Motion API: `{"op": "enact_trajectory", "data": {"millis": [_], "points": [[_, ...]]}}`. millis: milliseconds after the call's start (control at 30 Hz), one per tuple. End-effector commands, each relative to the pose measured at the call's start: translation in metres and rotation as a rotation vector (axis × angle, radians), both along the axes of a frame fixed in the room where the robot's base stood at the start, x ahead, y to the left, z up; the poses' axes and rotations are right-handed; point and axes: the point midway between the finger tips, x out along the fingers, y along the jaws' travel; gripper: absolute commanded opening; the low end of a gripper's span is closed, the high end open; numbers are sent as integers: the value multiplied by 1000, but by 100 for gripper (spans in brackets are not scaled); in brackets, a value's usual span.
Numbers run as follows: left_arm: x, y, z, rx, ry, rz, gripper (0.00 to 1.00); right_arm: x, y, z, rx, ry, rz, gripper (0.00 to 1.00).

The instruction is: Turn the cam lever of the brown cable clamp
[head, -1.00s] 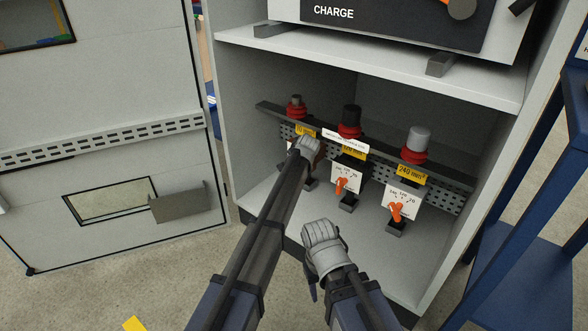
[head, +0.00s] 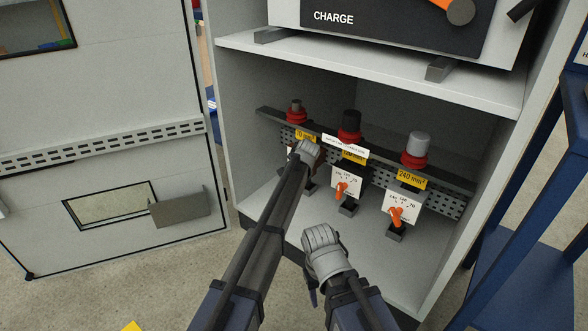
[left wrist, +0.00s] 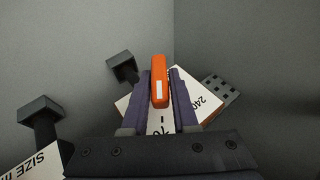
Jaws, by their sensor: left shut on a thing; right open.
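The brown cable clamp is the leftmost of three clamps, below a brown-tipped stub (head: 296,104) with red rings. In the head view my left gripper (head: 306,155) covers most of it. In the left wrist view the left fingers are shut on the orange cam lever (left wrist: 159,80), which has a white mark on its face. A white scale card (left wrist: 203,98) lies behind the lever, with "240" and "70" partly readable. My right gripper (head: 325,245) is open and empty, low in front of the cabinet; its fingertips are hard to make out.
A black-stub clamp with an orange lever (head: 341,190) and a grey-stub clamp with an orange lever (head: 396,216) stand to the right. A shelf (head: 370,70) lies above. The open door (head: 100,130) is left; a blue frame (head: 520,210) is right.

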Motion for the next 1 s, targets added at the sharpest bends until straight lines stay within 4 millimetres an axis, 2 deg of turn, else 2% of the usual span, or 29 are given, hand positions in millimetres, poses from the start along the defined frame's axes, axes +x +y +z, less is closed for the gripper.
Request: {"op": "enact_trajectory", "data": {"millis": [267, 600, 1000], "points": [[1, 1, 3, -61, 43, 1, 0, 0, 0, 11, 0, 0, 0, 50], [3, 2, 3, -261, 188, 2, 0, 0, 0, 31, 0, 0, 0, 50], [3, 3, 1, -448, 326, 0, 0, 0, 0, 37, 0, 0, 0, 50]]}}
